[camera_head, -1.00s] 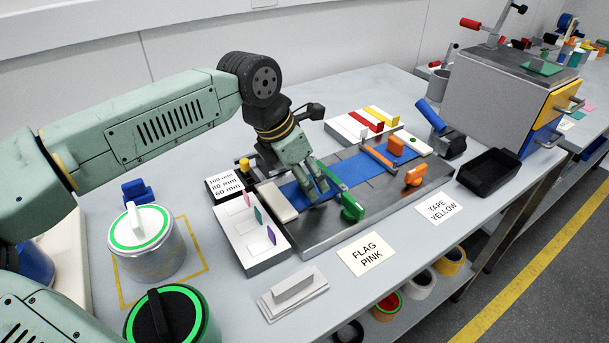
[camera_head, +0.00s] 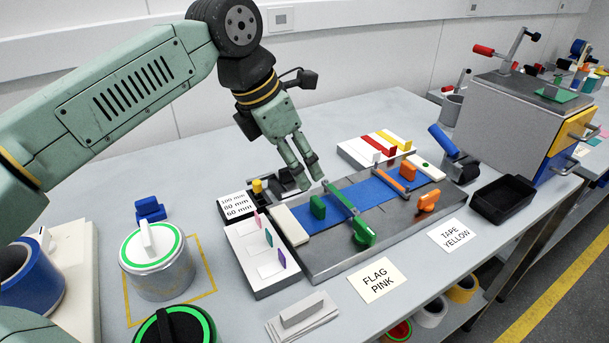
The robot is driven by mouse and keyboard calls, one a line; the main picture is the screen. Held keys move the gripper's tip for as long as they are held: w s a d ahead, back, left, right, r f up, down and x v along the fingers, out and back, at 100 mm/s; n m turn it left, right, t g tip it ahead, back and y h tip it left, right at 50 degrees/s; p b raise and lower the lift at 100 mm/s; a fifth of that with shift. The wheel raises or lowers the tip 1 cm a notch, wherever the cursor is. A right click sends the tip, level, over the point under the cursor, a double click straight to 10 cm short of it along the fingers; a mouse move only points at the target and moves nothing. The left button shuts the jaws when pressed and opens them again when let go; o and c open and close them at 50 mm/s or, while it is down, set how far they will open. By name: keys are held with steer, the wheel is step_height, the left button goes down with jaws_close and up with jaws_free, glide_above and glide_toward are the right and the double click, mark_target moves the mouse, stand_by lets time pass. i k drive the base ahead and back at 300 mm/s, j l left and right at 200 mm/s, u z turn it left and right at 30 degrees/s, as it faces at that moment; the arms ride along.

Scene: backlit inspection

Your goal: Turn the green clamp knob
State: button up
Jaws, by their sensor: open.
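A green clamp bar (camera_head: 343,204) crosses the blue strip (camera_head: 373,189) on the grey metal fixture (camera_head: 330,260). A green knob (camera_head: 365,236) sits at the bar's near end. A separate upright green block (camera_head: 317,207) stands left of the bar; I cannot tell which green piece is the clamp knob. My gripper (camera_head: 308,184) points down, open and empty. In the picture its fingertips are just above the green block and the far end of the bar, apart from both.
An orange clamp bar (camera_head: 391,180) with an orange knob (camera_head: 428,202) lies to the right. A white tray of flags (camera_head: 262,285) is left of the fixture. A black bin (camera_head: 503,202) is at right. Cards reading FLAG PINK (camera_head: 377,280) and TAPE YELLOW (camera_head: 455,235) lie in front.

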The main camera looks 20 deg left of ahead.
mark_target(364, 235)
steer(key=k+l, duration=0.2)
steer(key=k, duration=0.3)
steer(key=k+l, duration=0.15)
steer(key=k, duration=0.35)
